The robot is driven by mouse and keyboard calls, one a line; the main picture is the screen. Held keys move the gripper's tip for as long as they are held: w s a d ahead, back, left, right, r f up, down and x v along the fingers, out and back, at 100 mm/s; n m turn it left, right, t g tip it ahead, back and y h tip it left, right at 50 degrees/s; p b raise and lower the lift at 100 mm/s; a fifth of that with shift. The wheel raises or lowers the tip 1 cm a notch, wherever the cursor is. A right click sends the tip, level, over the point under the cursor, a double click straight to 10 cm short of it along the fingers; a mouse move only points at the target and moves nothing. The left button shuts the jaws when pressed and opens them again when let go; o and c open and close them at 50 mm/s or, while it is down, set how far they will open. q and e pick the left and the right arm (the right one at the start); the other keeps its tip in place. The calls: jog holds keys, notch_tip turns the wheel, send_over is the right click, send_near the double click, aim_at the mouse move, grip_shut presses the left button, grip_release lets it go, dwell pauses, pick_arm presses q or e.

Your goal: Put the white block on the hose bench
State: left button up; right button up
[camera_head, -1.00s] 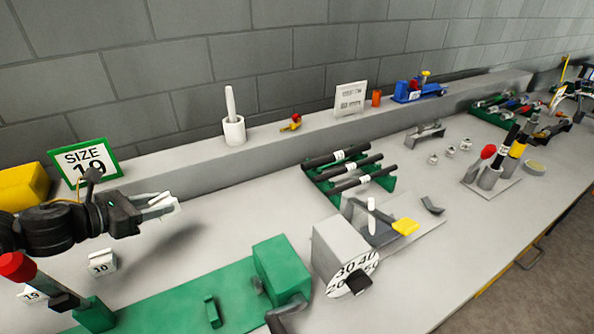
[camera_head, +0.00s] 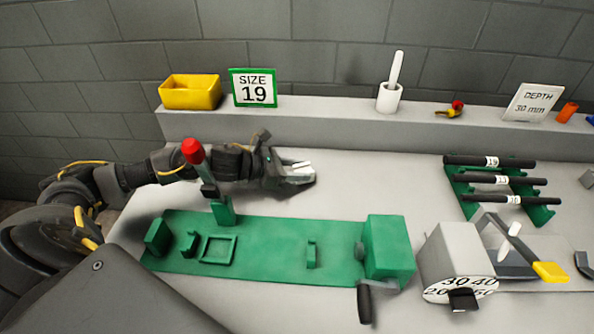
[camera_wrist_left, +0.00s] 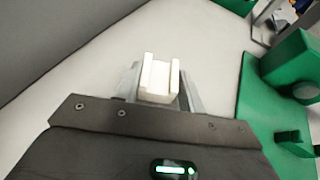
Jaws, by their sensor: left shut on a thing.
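The white block (camera_wrist_left: 159,80) sits between the fingers of my left gripper (camera_wrist_left: 160,92) in the left wrist view, a U-shaped piece with raised sides. In the head view my left gripper (camera_head: 300,172) is shut on it, over the grey worktop behind the green hose bench; only a little of the block (camera_head: 299,166) shows. The hose bench (camera_head: 275,256) is a long green plate with a square frame (camera_head: 217,248), small upright brackets, and a green box with a black crank at its right end. My right gripper is not in view.
A red-topped lever (camera_head: 193,152) stands at the bench's back left, in front of my arm. A SIZE 19 sign (camera_head: 253,88) and yellow bin (camera_head: 190,92) stand on the rear ledge. A dial box (camera_head: 455,262) and hose rack (camera_head: 462,187) are to the right. Worktop right of the gripper is clear.

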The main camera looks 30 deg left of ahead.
pick_arm(q)
jog(key=shift+f, duration=0.35)
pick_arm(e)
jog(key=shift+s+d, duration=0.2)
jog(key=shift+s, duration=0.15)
pick_arm(q)
jog(key=shift+f, duration=0.1)
jog(key=o, duration=0.8)
jog(key=shift+o, duration=1)
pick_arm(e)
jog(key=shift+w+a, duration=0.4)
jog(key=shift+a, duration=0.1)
